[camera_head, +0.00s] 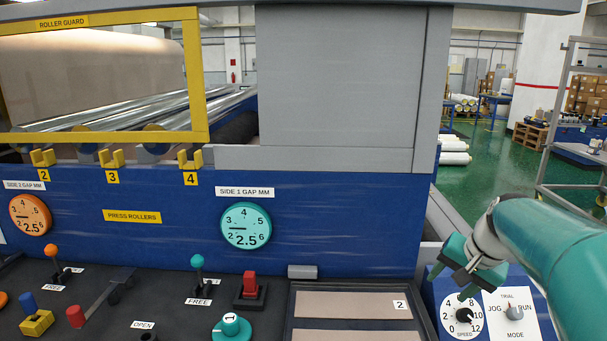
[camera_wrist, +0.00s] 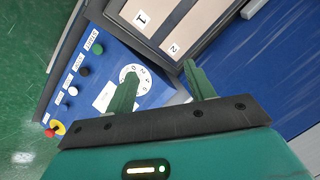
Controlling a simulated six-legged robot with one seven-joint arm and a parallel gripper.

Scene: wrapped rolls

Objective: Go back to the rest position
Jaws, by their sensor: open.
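My gripper (camera_head: 456,282) is at the lower right of the head view, at the end of my teal arm that comes in from the right edge. It is over the speed dial (camera_head: 463,317), beside the mode switch (camera_head: 515,312). In the wrist view my gripper (camera_wrist: 160,82) has its two green fingers well apart with nothing between them. The dial (camera_wrist: 133,77) lies beyond the left finger in that view, partly hidden by it. I cannot tell how far the fingers are from the panel.
The blue machine front (camera_head: 330,228) carries a teal gap gauge (camera_head: 246,226) and an orange one (camera_head: 30,215). A control desk with levers, a red switch (camera_head: 250,288) and a teal knob (camera_head: 231,327) is at lower left. Push buttons (camera_wrist: 84,71) show in the wrist view. Green floor (camera_head: 490,165) lies beyond.

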